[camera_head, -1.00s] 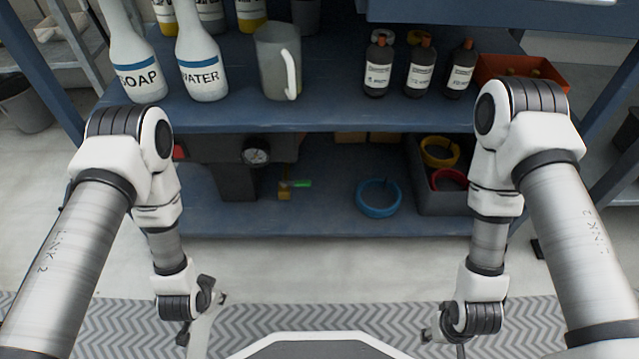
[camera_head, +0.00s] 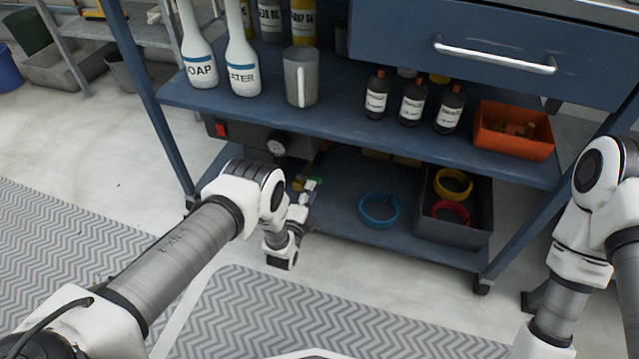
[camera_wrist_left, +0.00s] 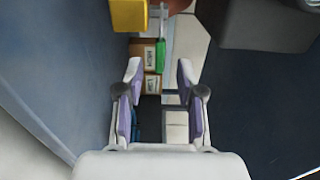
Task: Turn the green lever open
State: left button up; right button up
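The green lever (camera_wrist_left: 160,55) shows in the left wrist view just beyond my left gripper's fingertips, between their lines. It lies beside a yellow valve part (camera_wrist_left: 129,14). In the head view the green lever (camera_head: 314,184) is small and partly hidden by my left gripper (camera_head: 308,190), which is at the front of the lower shelf. In the wrist view my left gripper (camera_wrist_left: 160,72) is open, with purple pads on both fingers and nothing between them. Whether a finger touches the lever cannot be told. My right gripper is out of view.
A compressor with a gauge (camera_head: 276,146) stands left of the lever under the upper shelf (camera_head: 340,122). A blue ring (camera_head: 379,222) and a dark bin (camera_head: 455,230) with rings are to the right. Cardboard boxes (camera_wrist_left: 151,84) lie behind. A cart leg (camera_head: 172,145) stands left.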

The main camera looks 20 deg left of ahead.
aim_at(315, 179)
pick_arm(q)
jog(key=w+b, duration=0.2)
jog(key=w, duration=0.3)
jog(key=shift+d+f, duration=0.1)
jog(key=shift+d, duration=0.05)
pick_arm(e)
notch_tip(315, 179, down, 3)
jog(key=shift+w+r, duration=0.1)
pick_arm(q)
grip_shut()
